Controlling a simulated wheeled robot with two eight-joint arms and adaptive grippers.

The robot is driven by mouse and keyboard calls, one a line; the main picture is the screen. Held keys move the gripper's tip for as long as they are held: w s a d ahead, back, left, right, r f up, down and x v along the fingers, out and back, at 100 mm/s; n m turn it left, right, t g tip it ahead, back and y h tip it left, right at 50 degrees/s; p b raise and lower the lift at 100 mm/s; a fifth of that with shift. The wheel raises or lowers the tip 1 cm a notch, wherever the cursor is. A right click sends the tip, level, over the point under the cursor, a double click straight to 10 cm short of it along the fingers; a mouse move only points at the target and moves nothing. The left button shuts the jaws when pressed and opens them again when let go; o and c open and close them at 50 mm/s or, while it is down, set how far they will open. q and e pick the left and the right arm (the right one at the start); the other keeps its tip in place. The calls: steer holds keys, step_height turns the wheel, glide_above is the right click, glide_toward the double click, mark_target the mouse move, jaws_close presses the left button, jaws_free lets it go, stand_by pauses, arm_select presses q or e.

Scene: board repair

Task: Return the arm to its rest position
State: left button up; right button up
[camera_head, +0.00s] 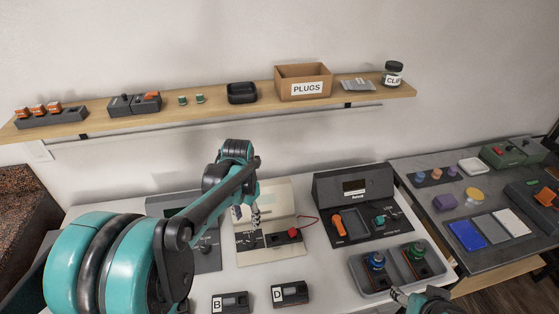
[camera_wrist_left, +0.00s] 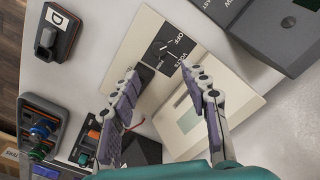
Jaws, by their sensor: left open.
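My left arm (camera_head: 215,205) comes in from the left and reaches over the white table. Its gripper (camera_head: 247,215) is above the cream meter panel, partly hidden by the arm. In the left wrist view the two padded fingers (camera_wrist_left: 163,73) are spread apart with nothing between them. The cream panel (camera_wrist_left: 148,38) with its dark dial plate lies beyond the fingertips. Part of my right gripper (camera_head: 405,298) shows at the bottom edge, near the grey tray; its jaw opening is not clear.
A dark console (camera_head: 353,185) with an orange switch stands right of the left gripper. A grey tray (camera_head: 374,283) holds round-knobbed parts. Modules B (camera_head: 230,302) and D (camera_head: 290,292) lie in front. A wooden shelf (camera_head: 215,103) runs along the wall. A side table (camera_head: 420,208) stands right.

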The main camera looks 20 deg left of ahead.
arm_select(q)
steer(key=s+d+r+n+t, duration=0.1)
steer(key=s+d+r+t, duration=0.1)
steer(key=s+d, duration=0.3)
steer(key=s+d+r+n+t, duration=0.1)
steer(key=s+d+r+t, duration=0.2)
steer(key=s+d+t, duration=0.2)
steer(key=shift+s+d+n, duration=0.2)
steer(key=shift+s+n, duration=0.1)
steer(key=shift+s, duration=0.5)
